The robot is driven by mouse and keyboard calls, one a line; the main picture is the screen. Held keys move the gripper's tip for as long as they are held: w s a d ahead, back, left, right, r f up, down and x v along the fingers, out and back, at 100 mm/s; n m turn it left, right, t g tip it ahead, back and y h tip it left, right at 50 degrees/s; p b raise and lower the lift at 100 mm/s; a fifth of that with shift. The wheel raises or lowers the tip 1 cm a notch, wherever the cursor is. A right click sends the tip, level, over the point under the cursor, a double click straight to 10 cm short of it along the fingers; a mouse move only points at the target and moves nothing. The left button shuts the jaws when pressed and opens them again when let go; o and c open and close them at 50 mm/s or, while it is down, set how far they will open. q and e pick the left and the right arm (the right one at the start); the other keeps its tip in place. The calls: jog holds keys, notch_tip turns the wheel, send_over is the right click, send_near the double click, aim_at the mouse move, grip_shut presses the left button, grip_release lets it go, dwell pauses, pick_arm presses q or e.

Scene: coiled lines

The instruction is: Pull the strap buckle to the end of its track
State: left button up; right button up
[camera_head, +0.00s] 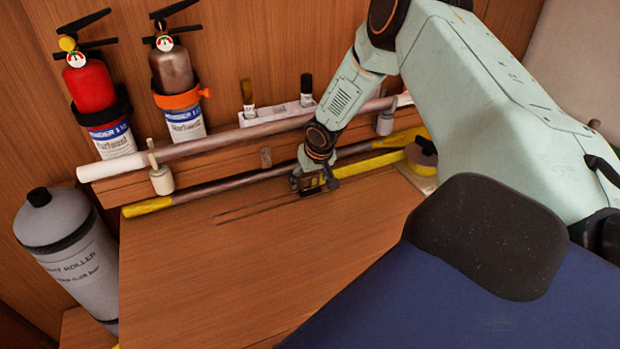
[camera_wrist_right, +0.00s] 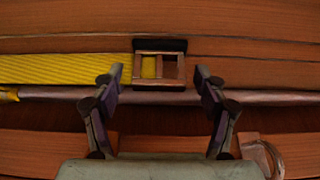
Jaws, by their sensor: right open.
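The strap buckle (camera_wrist_right: 145,70) is a small dark rectangular frame with a crossbar; yellow shows through part of it. A yellow strap (camera_wrist_right: 60,69) meets it from the left in the wrist view; in the head view the strap (camera_head: 370,164) runs right from it to a roll (camera_head: 421,156). The track (camera_head: 255,207) is a pair of thin dark grooves running left from the buckle along the bench. My right gripper (camera_head: 314,182) is over the buckle and partly hides it. In the wrist view its open fingers (camera_wrist_right: 158,74) stand on either side of the buckle, with gaps. My left gripper is not in view.
A long pole (camera_head: 215,144) lies along the ledge behind, and a thinner yellow-ended pole (camera_head: 215,188) lies behind the track. Two extinguishers (camera_head: 95,95) (camera_head: 178,80) hang on the wall. A grey cylinder (camera_head: 68,250) stands at left. The front bench surface (camera_head: 230,275) is clear.

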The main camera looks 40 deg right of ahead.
jog(key=shift+w+f, duration=0.15)
jog(key=shift+w, duration=0.2)
jog(key=shift+c, duration=0.6)
jog(key=shift+s+d+r, duration=0.1)
jog(key=shift+s+r, duration=0.3)
jog(key=shift+s, duration=0.35)
jog(key=c, duration=0.5)
jog(key=shift+c, duration=0.6)
jog(key=shift+w+a+f, duration=0.15)
jog(key=shift+w+a, duration=0.05)
jog(key=shift+w, duration=0.3)
jog(key=c, duration=0.4)
jog(key=shift+s+d, duration=0.15)
jog(key=shift+d, duration=0.1)
grip_shut()
